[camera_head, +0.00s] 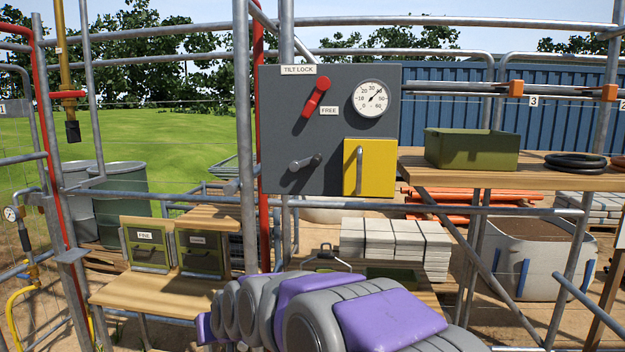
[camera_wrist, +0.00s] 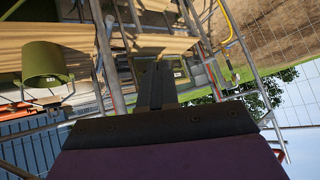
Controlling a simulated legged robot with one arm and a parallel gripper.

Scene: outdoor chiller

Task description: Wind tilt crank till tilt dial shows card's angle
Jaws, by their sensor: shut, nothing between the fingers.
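A grey panel (camera_head: 275,130) faces me beyond the pipes. A dark grey crank (camera_head: 305,161) sits on its lower middle. A round white dial (camera_head: 370,98), marked 0 to 60, is at its upper right; its needle points up and right, past 30, exact reading too small to tell. A red lever (camera_head: 316,97) slants under the "TILT LOCK" label, with a "FREE" label (camera_head: 329,111) to its lower right. I cannot make out a card with an angle. My gripper (camera_wrist: 156,68) is shut and empty in the wrist view, apart from the panel.
A yellow door (camera_head: 378,168) with a handle is on the panel's lower right. Upright pipes (camera_head: 247,130) and a rail (camera_head: 400,208) cross in front. A wooden shelf (camera_head: 550,178) with a green bin (camera_head: 470,149) stands right. A bench (camera_head: 150,292) with green boxes is lower left.

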